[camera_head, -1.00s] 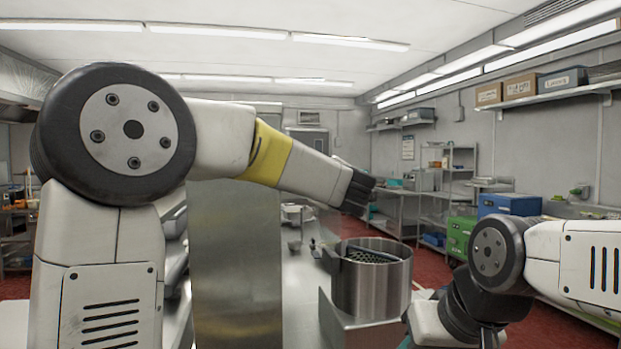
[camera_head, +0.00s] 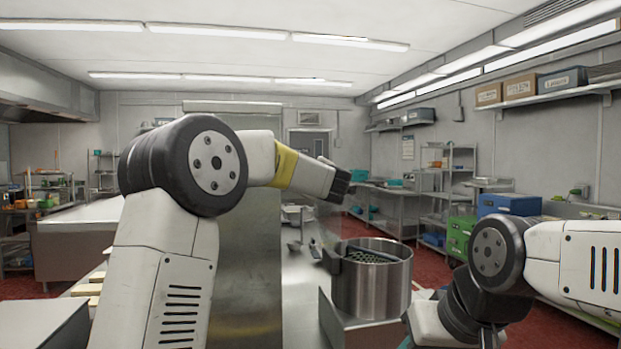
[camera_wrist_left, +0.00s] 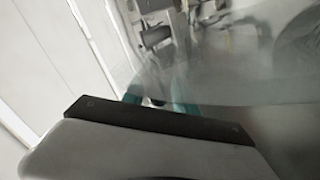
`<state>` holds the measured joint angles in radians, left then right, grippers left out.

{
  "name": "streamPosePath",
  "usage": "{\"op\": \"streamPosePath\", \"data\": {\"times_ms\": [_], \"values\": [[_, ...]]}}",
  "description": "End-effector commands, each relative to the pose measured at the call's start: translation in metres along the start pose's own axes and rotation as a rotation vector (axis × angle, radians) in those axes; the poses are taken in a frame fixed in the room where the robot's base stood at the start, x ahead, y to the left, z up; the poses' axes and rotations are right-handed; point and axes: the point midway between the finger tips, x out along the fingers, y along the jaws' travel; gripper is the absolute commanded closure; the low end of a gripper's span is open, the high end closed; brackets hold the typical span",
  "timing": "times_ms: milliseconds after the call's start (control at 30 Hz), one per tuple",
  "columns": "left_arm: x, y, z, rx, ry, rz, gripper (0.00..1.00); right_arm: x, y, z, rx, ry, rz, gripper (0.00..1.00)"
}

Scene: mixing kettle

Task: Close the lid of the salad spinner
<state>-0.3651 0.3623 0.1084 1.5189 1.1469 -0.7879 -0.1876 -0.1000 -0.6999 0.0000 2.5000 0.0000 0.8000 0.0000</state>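The salad spinner (camera_head: 371,290) is a round steel drum right of centre in the head view. Its top looks uncovered, and a dark perforated basket (camera_head: 372,256) shows inside. A faint, see-through sheet (camera_head: 328,222), seemingly the raised lid, stands at the drum's back left. In the left wrist view a hazy grey surface, probably this lid (camera_wrist_left: 250,110), fills the right side. My left gripper (camera_wrist_left: 157,100) shows two teal fingertips with a gap between them, close to that surface; contact cannot be told. In the head view the wrist hides its fingers. My right gripper is out of frame.
A tall steel panel (camera_head: 237,270) stands left of the drum, behind my left arm. A steel counter (camera_head: 301,300) runs between them. Green (camera_head: 460,237) and blue (camera_head: 509,204) boxes stand at right. Shelving (camera_head: 450,185) is at the back, with red floor in front.

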Motion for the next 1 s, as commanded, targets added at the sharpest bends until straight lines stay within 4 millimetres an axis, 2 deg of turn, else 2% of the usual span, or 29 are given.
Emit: {"op": "streamPosePath", "data": {"times_ms": [133, 167, 300, 333, 1000], "values": [[-0.0001, -0.0001, 0.0002, 0.000, 0.000, 0.000, 0.66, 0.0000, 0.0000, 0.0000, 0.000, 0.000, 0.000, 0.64], [-0.0002, -0.0001, 0.0002, 0.000, 0.000, 0.000, 0.70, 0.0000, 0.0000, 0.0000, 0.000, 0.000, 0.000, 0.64], [-0.0003, -0.0005, 0.0008, 0.001, -0.001, -0.001, 0.97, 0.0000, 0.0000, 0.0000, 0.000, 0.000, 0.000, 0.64], [-0.0003, -0.0007, 0.0011, 0.001, -0.002, -0.001, 1.00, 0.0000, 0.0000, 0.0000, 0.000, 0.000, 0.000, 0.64], [-0.0007, -0.0038, 0.0066, 0.006, -0.011, -0.005, 1.00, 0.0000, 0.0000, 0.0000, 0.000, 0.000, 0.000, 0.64]]}}
